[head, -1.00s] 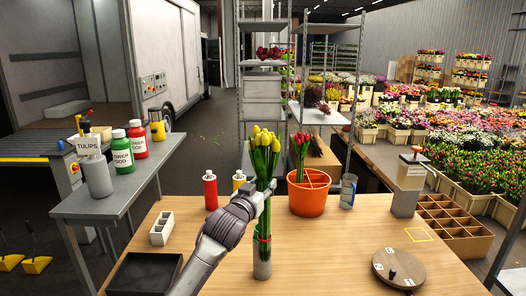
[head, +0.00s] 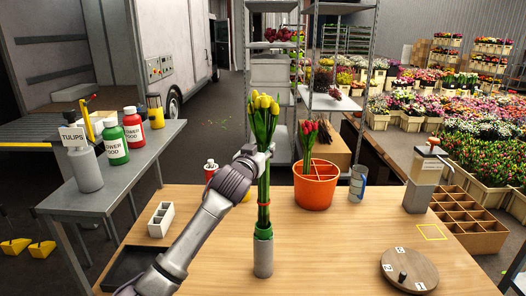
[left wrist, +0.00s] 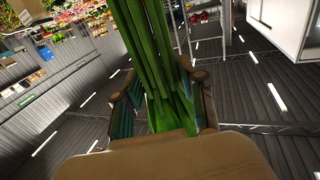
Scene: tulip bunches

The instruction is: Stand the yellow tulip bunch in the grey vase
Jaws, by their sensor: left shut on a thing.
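The yellow tulip bunch (head: 263,106) is upright in the head view, with green stems and a red tie low on them. My left gripper (head: 262,153) is shut around its stems below the flowers. The left wrist view shows the green stems (left wrist: 160,75) between the fingers of my left gripper (left wrist: 160,100). The grey vase (head: 263,260) stands on the wooden table directly below the bunch. The stem ends meet the vase's rim in the picture; I cannot tell whether they are inside it. My right gripper is not in view.
An orange bucket (head: 315,188) with red tulips stands to the right of the bunch. A glass (head: 357,184), a dispenser (head: 424,180) and a round board (head: 409,270) are further right. A red bottle (head: 210,170) is partly behind my left arm. The table's middle right is clear.

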